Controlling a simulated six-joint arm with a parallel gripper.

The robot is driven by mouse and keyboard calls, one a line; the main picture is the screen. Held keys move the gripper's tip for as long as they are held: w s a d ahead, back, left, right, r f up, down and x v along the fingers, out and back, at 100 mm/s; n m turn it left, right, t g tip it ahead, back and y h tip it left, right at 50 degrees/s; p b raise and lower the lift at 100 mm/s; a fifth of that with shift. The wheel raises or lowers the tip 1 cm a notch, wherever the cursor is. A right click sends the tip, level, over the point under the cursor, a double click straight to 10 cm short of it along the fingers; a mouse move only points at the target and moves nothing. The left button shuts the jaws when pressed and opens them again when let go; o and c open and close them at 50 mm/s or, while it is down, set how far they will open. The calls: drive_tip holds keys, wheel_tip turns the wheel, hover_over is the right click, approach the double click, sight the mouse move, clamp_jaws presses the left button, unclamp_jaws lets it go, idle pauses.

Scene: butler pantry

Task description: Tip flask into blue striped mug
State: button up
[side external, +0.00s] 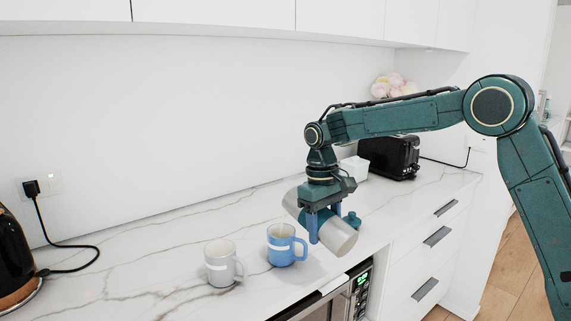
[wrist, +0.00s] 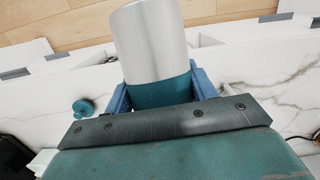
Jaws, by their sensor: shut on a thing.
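My gripper (side external: 326,222) is shut around the middle of the flask (side external: 339,239), a silver cylinder. The flask lies on its side in the jaws, slanting from upper left to lower right in the side view; I cannot tell which end is its mouth. In the wrist view the silver end (wrist: 150,45) points up the picture and a teal band shows between the blue fingers (wrist: 160,92). The blue striped mug (side external: 281,253) stands upright on the counter, left of the flask, blue with a white stripe and its handle to the right. The mug's contents are not clear.
A grey mug (side external: 219,268) with a white stripe stands left of the blue one. A small teal piece (side external: 352,219) is right of the flask, also in the wrist view (wrist: 83,108). A black toaster (side external: 390,157) and white container stand behind.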

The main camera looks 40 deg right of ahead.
drive_tip(key=shift+r+g, duration=0.8)
drive_tip(key=shift+r, duration=0.1)
idle(4.7)
drive_tip(key=shift+f, duration=0.1)
drive_tip(key=shift+f+t, duration=1.5)
drive_tip(key=shift+t, duration=0.1)
drive_tip(key=shift+w+f, duration=0.1)
drive_tip(key=shift+f, duration=0.15)
drive_tip(key=shift+w+f+t, duration=0.25)
drive_tip(key=shift+f+t, duration=0.35)
drive_tip(key=shift+t, duration=0.2)
drive_tip(key=shift+w+f+t, duration=0.2)
drive_tip(key=shift+f+t, duration=0.35)
drive_tip(key=shift+t, duration=0.25)
